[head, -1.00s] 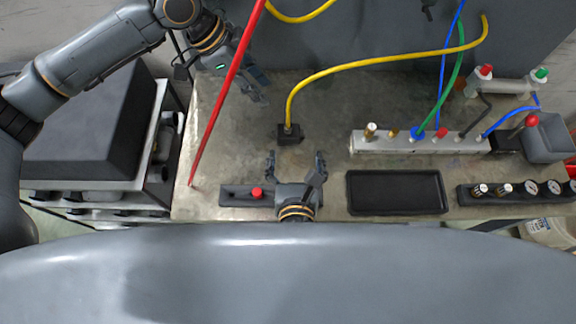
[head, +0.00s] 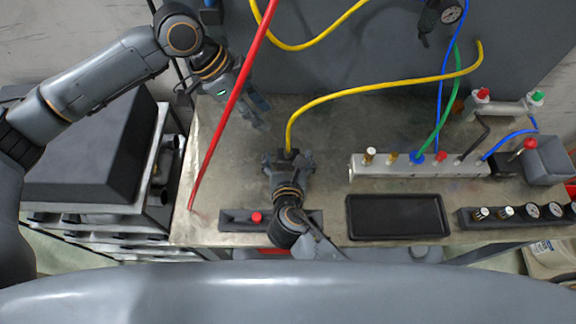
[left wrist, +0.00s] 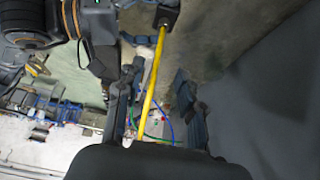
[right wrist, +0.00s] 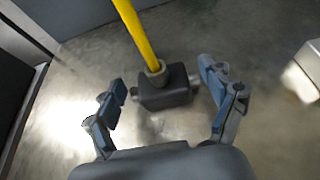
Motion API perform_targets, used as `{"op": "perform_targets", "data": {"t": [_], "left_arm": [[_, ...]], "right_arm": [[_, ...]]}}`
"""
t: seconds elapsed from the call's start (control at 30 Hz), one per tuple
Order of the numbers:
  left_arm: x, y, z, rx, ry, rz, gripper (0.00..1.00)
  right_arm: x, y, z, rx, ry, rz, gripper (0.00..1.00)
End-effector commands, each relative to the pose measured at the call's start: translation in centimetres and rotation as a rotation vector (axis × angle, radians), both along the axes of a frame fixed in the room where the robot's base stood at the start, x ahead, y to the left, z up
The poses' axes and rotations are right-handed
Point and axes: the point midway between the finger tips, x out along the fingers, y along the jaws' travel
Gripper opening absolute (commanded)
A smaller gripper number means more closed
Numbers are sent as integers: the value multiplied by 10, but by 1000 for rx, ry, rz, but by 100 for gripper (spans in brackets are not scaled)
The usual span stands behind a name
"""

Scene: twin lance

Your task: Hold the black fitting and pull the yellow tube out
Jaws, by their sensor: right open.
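The black fitting (right wrist: 165,90) is a small dark block on the bench, with the yellow tube (right wrist: 136,32) rising from its collar. My right gripper (right wrist: 166,88) is open, one finger on each side of the fitting with gaps showing. In the head view my right gripper (head: 288,160) hides most of the fitting. The yellow tube (head: 350,91) arcs up and right from there to the back panel. My left gripper (head: 260,110) is raised to the left of the tube. In the left wrist view its fingers (left wrist: 158,88) are apart, and the tube (left wrist: 152,85) crosses between them in the picture.
A red tube (head: 232,105) slants down past my left gripper. A tray with a red knob (head: 240,222) lies left of my right arm. An empty black tray (head: 397,235) and a manifold (head: 400,172) with blue and green tubes are to the right.

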Motion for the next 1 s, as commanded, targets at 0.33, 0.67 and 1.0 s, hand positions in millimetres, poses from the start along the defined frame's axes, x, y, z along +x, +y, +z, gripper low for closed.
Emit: {"op": "perform_targets", "data": {"t": [0.33,0.67,1.0], "left_arm": [[0,0,0,0,0,0,38],[0,0,0,0,0,0,38],[0,-9,-2,40,-58,-146,28]], "right_arm": [[8,0,-3,0,0,1,83],[8,0,-3,0,0,1,32],[8,0,-4,0,1,1,22]]}}
